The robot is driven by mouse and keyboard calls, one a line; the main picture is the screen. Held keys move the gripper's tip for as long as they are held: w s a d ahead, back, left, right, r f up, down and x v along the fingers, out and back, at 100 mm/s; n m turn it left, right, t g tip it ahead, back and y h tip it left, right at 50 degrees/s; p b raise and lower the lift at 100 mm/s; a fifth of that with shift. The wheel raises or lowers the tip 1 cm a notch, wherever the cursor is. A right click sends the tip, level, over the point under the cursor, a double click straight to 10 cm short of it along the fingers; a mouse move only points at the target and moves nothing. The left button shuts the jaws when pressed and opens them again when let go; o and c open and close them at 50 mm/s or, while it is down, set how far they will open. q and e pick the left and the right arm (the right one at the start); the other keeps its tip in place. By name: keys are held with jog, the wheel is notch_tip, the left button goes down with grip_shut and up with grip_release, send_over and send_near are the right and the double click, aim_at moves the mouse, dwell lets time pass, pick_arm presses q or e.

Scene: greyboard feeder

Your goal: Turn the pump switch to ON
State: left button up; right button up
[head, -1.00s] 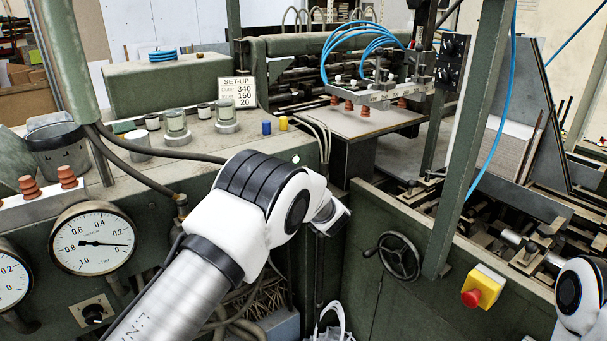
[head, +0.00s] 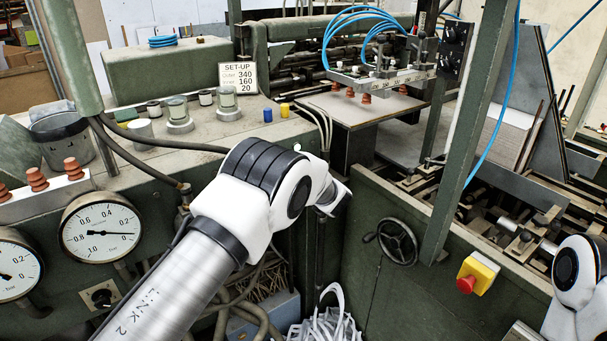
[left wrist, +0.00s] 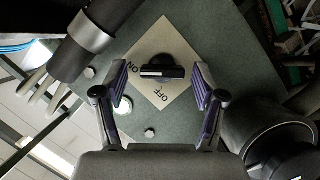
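The pump switch (left wrist: 162,72) is a black knob with a raised bar on a beige plate (left wrist: 170,36), marked ON and OFF, in the left wrist view. Its bar lies crosswise in the picture. I cannot tell which mark it points to. My left gripper (left wrist: 158,70) is open, one finger on each side of the knob. Gaps show between the knob and both fingers. In the head view my left arm hides that gripper. My right gripper is out of view; only part of the right arm shows at the lower right.
A round gauge (head: 100,228) and a black knob on a plate (head: 102,297) are on the left panel. A handwheel (head: 397,241) and a red emergency button on a yellow box (head: 478,273) are right of my arm. A green post (head: 478,130) stands there. Dark cylinders flank the plate in the wrist view.

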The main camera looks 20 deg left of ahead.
pick_arm(q)
jog(key=shift+f, duration=0.15)
jog(key=v, duration=0.7)
jog(key=shift+s, duration=0.2)
